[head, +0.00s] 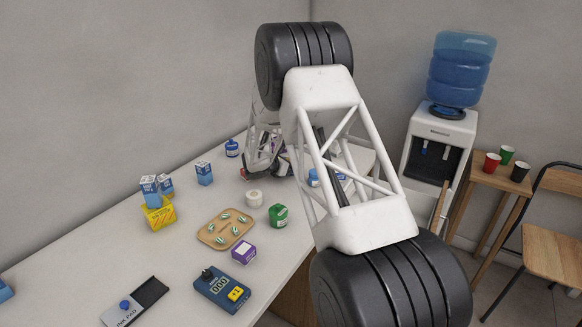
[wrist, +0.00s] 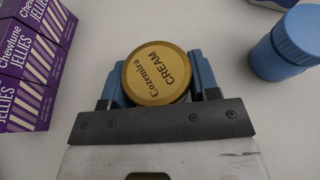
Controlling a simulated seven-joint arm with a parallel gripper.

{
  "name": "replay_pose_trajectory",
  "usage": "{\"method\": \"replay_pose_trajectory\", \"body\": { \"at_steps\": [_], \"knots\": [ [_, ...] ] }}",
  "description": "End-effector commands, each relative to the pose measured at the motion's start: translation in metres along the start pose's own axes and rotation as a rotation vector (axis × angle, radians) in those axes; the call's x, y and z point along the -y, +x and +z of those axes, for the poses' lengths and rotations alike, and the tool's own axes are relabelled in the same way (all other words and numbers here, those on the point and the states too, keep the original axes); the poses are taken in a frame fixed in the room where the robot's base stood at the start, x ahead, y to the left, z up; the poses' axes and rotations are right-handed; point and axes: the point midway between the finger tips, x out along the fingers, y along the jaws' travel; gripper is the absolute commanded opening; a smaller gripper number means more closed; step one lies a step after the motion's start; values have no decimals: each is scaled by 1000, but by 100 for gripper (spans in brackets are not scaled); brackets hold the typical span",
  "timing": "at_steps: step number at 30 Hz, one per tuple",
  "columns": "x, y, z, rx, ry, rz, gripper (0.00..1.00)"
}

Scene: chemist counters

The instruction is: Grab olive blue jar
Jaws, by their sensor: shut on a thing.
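The jar (wrist: 157,70) shows from above in the wrist view, with an olive-gold lid reading "Cozenira CREAM". My gripper (wrist: 160,80) is shut on it, one blue finger on each side of the lid. The jar's body below the lid is hidden. In the head view my gripper is down at the far part of the counter, mostly behind my own arm, and I cannot make out the held jar there.
Purple Chewlune Jellies boxes (wrist: 28,80) stand left of the jar, and a blue bottle (wrist: 285,45) stands to its right. On the white counter (head: 120,245) are a wooden tray (head: 208,237), a green jar (head: 278,215) and a white roll (head: 253,198).

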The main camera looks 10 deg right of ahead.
Motion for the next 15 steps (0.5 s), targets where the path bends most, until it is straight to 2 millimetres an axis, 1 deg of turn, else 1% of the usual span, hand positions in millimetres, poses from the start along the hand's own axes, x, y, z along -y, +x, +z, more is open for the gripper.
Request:
{"method": "replay_pose_trajectory", "body": {
  "at_steps": [8, 12, 15],
  "knots": [
    [0, -6, 16, 1, 1, 0, 30],
    [0, -14, 34, 2, 2, 1, 30],
    [10, -19, 31, 1, -1, 0, 30]
  ]
}}
